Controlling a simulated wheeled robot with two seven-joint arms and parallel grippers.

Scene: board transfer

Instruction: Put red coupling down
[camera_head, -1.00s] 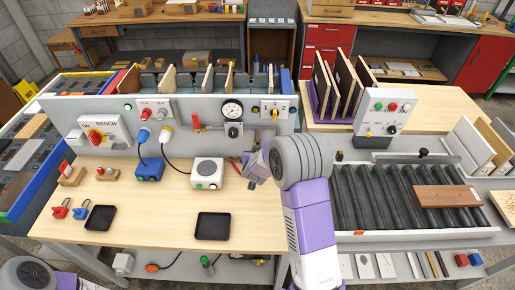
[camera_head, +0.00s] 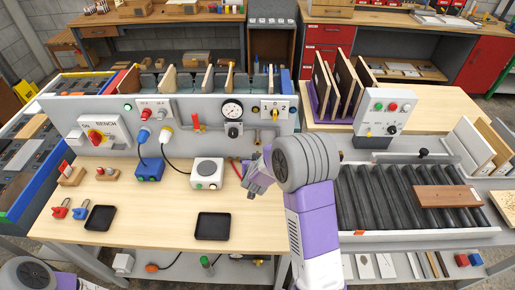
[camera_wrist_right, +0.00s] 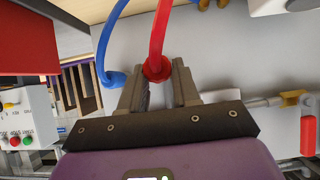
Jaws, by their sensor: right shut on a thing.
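The red coupling (camera_wrist_right: 158,69) sits between the fingertips of my right gripper (camera_wrist_right: 160,84) in the right wrist view, with a red hose (camera_wrist_right: 161,30) running up from it. The gripper is shut on it. In the head view my right gripper (camera_head: 257,184) is over the right part of the wooden bench top, right of the white box with a round grey top (camera_head: 207,173). The coupling cannot be made out there. My left gripper is out of view.
A blue hose (camera_wrist_right: 106,40) hangs beside the red one in the wrist view. The bench panel with a gauge (camera_head: 232,109) stands behind. Two black trays (camera_head: 213,226) lie in front, and a roller conveyor (camera_head: 375,197) is to the right. The bench's front right is clear.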

